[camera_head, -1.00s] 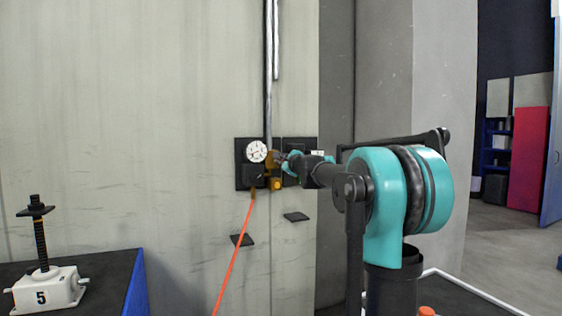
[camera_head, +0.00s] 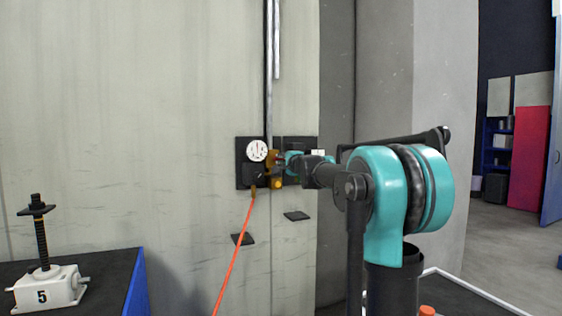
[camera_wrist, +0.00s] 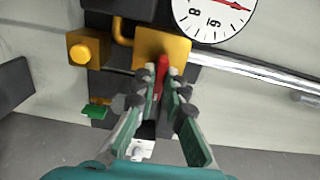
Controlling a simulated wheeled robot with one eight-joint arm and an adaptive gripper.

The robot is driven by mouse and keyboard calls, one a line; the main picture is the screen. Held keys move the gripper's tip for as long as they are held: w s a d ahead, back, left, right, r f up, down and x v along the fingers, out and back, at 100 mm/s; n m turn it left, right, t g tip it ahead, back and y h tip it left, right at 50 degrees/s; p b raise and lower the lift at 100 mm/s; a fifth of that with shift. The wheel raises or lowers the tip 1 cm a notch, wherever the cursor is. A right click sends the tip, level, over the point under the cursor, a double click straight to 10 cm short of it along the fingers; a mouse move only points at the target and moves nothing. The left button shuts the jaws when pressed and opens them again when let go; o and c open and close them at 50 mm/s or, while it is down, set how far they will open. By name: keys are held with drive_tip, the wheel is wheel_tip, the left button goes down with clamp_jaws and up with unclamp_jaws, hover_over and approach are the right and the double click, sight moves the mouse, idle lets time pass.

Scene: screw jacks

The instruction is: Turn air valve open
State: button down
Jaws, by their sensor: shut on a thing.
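The air valve has a red handle (camera_wrist: 161,70) in front of a brass-yellow body (camera_wrist: 150,45) in the wrist view. My gripper (camera_wrist: 160,88) is shut on the red handle, with a finger on each side of it. In the head view my gripper (camera_head: 281,159) is at the wall panel, just right of the round white gauge (camera_head: 257,150). The gauge also shows in part at the top of the wrist view (camera_wrist: 210,14), with a red needle. The handle is too small and covered to make out in the head view.
An orange hose (camera_head: 236,247) hangs down from the black panel (camera_head: 242,182). A metal pipe (camera_head: 269,100) runs up the wall. A yellow knob (camera_head: 277,184) sits below the gripper. A white screw jack (camera_head: 47,288) marked 5 stands on a table at lower left.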

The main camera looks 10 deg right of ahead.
idle(0.4)
drive_tip(key=c, duration=1.6)
unclamp_jaws()
drive_tip(key=v, duration=1.2)
